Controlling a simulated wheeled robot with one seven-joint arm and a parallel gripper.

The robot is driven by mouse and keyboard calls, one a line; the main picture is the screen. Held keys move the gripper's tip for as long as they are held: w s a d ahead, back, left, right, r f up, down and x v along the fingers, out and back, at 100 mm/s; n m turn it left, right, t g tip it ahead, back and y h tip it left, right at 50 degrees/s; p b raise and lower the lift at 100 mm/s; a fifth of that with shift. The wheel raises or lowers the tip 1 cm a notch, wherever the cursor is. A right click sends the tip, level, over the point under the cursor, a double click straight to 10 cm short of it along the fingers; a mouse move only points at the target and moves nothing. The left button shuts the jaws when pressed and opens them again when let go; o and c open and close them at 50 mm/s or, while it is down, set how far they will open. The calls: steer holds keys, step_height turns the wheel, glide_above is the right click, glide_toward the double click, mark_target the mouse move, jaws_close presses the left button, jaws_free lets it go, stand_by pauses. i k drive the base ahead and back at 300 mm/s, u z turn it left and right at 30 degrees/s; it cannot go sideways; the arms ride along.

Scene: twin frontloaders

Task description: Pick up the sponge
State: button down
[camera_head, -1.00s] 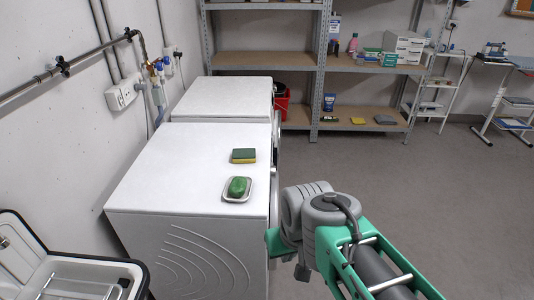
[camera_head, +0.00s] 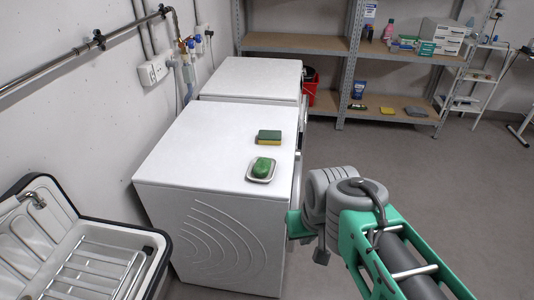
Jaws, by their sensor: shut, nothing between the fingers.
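A sponge (camera_head: 269,138), green on top with a yellow side, lies flat on the white top of the nearer front-loading machine (camera_head: 205,150), close to its right edge. Just in front of the sponge, a green soap bar (camera_head: 262,165) sits in a pale dish (camera_head: 271,177), apart from the sponge. My grey and green arm reaches along the right side of the nearer machine, below and to the right of the sponge. No gripper fingers show; my gripper is out of sight, and nothing of mine touches the sponge.
A second white machine (camera_head: 250,75) stands behind. A red bucket (camera_head: 310,97) and a metal shelf unit (camera_head: 300,43) are beyond it. The floor (camera_head: 420,170) on the right is clear.

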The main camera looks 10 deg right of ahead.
mark_target(269, 138)
steer(key=z, duration=1.75)
steer(key=i, duration=1.6)
steer(key=u, duration=3.5)
steer(key=i, duration=0.5)
steer(key=u, duration=0.05)
